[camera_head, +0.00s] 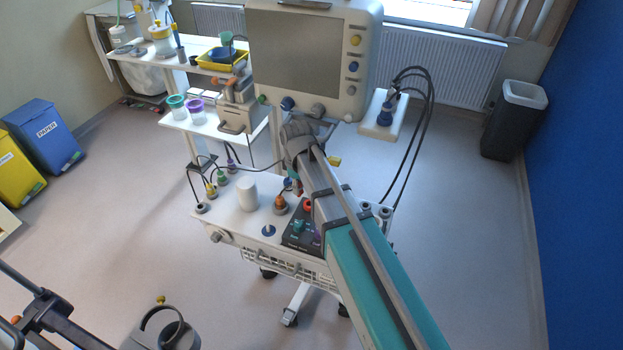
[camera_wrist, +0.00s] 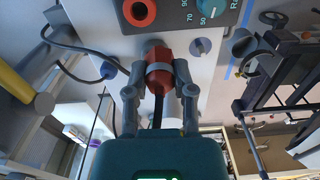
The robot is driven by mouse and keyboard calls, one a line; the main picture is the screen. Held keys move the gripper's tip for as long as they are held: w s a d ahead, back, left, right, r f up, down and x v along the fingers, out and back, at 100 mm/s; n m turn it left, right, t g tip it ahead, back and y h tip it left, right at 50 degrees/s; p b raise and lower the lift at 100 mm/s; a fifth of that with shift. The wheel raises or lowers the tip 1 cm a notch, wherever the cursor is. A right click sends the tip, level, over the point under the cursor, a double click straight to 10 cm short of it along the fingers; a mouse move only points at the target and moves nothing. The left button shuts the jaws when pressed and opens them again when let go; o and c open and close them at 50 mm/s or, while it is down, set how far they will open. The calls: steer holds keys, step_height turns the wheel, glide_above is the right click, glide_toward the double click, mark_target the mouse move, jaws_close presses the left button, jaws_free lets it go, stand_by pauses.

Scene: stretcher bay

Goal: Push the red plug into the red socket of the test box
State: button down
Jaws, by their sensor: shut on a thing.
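In the wrist view my gripper (camera_wrist: 160,82) is shut on the red plug (camera_wrist: 159,53), with a finger on either side and a dark cable trailing back from it. The red socket (camera_wrist: 140,11) is a red ring with a dark hole on the dark test box (camera_wrist: 168,18), at the top of the wrist view. The plug's front end is apart from the socket in the picture; its height above the surface is hard to tell. In the head view the test box (camera_head: 296,238) sits on the trolley top, partly covered by my arm, which also hides most of my gripper.
A monitor (camera_head: 308,50) stands behind. A blue plug (camera_wrist: 108,70) on a cable lies left of my gripper in the wrist view.

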steer(key=shift+d, duration=0.15)
steer(key=d+n, duration=0.1)
steer(key=w+d+n, duration=0.1)
steer(key=d+r+n+p, duration=0.1)
steer(key=shift+w+n, duration=0.15)
steer(key=shift+n, duration=0.15)
steer(key=shift+f, duration=0.15)
stand_by(0.3)
steer(key=shift+f+b, duration=2.15)
steer(key=shift+b, duration=0.2)
steer(key=shift+f+b, duration=1.4)
stand_by(0.4)
steer(key=shift+c, duration=1.9)
jaws_free()
steer(key=shift+r, duration=0.2)
